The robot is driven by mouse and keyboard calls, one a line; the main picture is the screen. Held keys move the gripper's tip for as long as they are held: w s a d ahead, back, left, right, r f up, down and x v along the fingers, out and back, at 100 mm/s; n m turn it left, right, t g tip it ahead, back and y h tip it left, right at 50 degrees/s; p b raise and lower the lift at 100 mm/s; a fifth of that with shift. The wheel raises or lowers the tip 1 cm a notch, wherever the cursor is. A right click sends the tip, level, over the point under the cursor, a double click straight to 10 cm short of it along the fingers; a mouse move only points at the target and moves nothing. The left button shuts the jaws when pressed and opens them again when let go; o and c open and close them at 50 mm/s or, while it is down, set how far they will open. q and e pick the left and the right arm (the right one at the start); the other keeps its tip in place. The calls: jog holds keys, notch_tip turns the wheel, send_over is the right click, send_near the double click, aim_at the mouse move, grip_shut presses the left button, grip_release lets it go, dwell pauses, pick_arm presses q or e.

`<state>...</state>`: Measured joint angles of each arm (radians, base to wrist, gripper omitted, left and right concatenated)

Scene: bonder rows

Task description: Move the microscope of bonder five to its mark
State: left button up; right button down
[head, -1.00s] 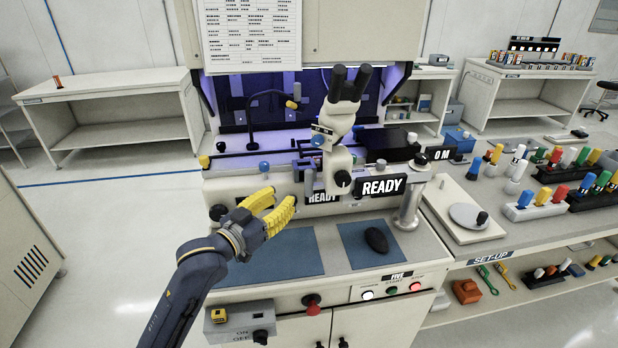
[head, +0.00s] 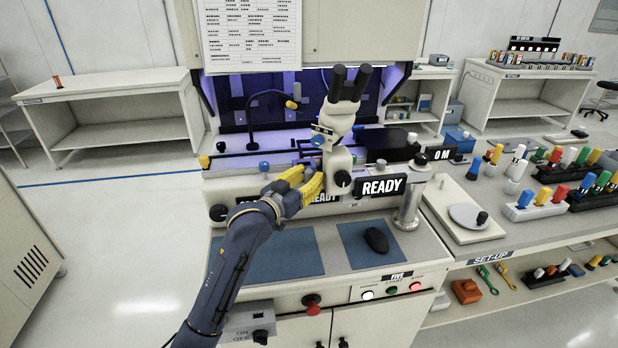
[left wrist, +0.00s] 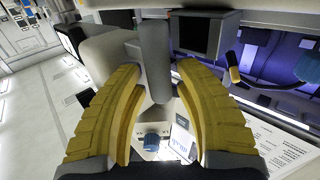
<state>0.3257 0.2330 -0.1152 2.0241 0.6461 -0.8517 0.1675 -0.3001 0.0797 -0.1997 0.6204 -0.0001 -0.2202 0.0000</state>
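The white microscope (head: 338,125) with two black eyepieces stands over the front of bonder five, whose label FIVE (head: 397,276) is on the front panel. Its side has a black knob (head: 343,179). My left gripper (head: 310,182), with yellow fingers, is at the left side of the microscope's lower body. In the left wrist view, its fingers (left wrist: 158,68) are apart, with a grey upright handle (left wrist: 155,45) between their tips. I see gaps on both sides of the handle. The mark cannot be made out. My right gripper is not in view.
A black READY sign (head: 381,187) sits just right of the microscope. A metal post (head: 409,205) stands at the right front. The set-up bench at right holds coloured bottles. Floor at left is clear.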

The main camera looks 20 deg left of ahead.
pick_arm(q)
jog(key=shift+c, duration=0.2)
grip_shut()
dwell(0.3)
